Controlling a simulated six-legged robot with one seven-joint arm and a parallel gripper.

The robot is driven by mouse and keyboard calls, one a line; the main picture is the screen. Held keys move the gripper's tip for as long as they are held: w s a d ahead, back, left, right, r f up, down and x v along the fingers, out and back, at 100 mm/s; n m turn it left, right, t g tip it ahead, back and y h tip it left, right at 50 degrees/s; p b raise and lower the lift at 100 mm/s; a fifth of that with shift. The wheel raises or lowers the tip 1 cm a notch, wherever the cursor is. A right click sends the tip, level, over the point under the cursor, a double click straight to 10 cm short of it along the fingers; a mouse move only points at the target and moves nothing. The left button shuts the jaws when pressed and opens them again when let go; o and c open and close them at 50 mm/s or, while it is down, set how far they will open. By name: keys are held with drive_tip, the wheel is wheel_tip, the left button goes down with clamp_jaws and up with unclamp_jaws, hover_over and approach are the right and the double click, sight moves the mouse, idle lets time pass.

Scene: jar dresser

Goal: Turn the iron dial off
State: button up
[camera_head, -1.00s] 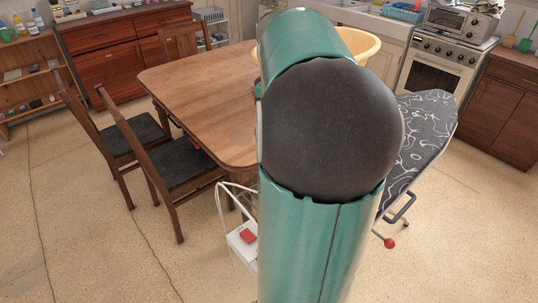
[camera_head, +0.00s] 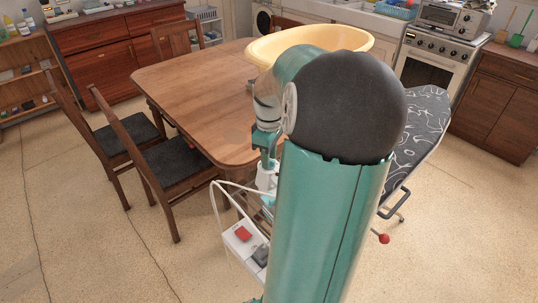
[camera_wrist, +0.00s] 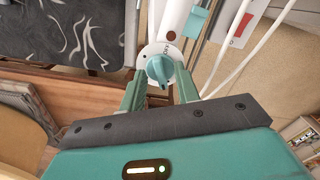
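The iron dial (camera_wrist: 160,68) is a small teal knob with a pointer, on a round white plate with dark marks, in the upper middle of the wrist view. The white iron body (camera_wrist: 178,18) extends above it. My gripper (camera_wrist: 160,86) is open, with one teal finger on each side of the dial's lower part. I cannot tell whether either finger touches it. In the head view, my arm hides the dial, and I cannot make out my fingertips.
The patterned ironing board (camera_head: 424,125) stands right of my arm, with a red-tipped lever below. A wooden table (camera_head: 190,95) holds a yellow basin (camera_head: 315,43). Chairs stand to its left. Floor at left is open.

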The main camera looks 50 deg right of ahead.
clamp_jaws()
